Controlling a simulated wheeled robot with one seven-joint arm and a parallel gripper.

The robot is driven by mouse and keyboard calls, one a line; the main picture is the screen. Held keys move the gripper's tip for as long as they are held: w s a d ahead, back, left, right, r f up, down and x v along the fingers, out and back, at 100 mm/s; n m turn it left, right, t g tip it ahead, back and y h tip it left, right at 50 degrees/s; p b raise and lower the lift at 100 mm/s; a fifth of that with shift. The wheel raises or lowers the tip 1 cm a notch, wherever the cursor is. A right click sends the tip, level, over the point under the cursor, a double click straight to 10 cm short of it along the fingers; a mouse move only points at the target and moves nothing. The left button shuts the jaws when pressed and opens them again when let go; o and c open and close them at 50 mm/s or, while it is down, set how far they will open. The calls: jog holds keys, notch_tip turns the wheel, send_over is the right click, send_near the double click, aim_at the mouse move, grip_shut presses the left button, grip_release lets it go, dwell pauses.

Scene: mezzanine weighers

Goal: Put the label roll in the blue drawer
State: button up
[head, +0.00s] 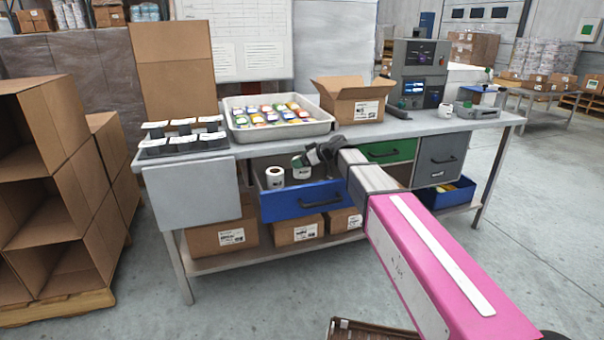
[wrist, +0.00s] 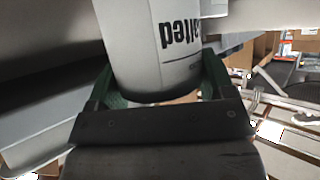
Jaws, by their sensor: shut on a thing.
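The blue drawer (head: 303,201) is pulled open under the bench. A white label roll (head: 301,173) is at my gripper (head: 303,161), over or inside the drawer's opening; I cannot tell whether it touches the drawer floor. In the wrist view my gripper (wrist: 160,82) has its green fingers shut on either side of this white roll (wrist: 155,45), which carries dark upside-down print. A second white roll (head: 275,178) with a dark centre hole stands in the drawer, left of the held one. My gripper hides part of the drawer's back.
Above is the bench top (head: 355,131) with a white tray of colourful packets (head: 323,127) and an open carton (head: 352,101). A green drawer (head: 390,150) and grey drawer (head: 441,158) are to the right. Cartons (head: 222,236) sit on the lower shelf.

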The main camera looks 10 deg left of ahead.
aim_at(302, 170)
jog(key=shift+f, duration=2.35)
jog(key=o, duration=1)
jog(key=shift+f, duration=0.1)
jog(key=shift+v, duration=3.85)
